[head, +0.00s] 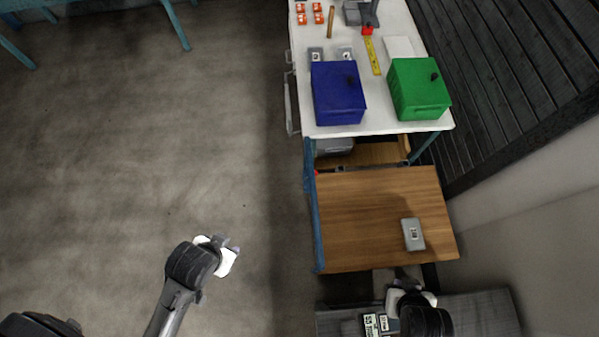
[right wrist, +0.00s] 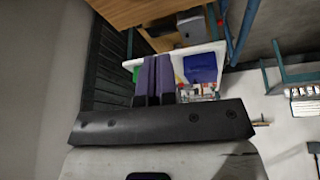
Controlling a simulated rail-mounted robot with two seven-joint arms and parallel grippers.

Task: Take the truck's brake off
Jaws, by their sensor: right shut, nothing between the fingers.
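The truck (head: 365,205) has a flat wooden deck and a blue rail along its left side in the head view. I cannot make out the brake for certain; a tiny red spot shows at the deck's far left corner. My right gripper (head: 401,281) is just off the deck's near edge. In the right wrist view its dark fingers (right wrist: 154,80) are shut side by side with nothing between them. My left gripper (head: 229,246) is over bare floor left of the truck; its finger opening is unclear.
Beyond the truck stands a white table (head: 372,128) with a blue box (head: 338,95), a green box (head: 418,90) and small items. A slatted dark wall (head: 515,60) closes the right side. A grey surface (head: 475,310) lies at the near right.

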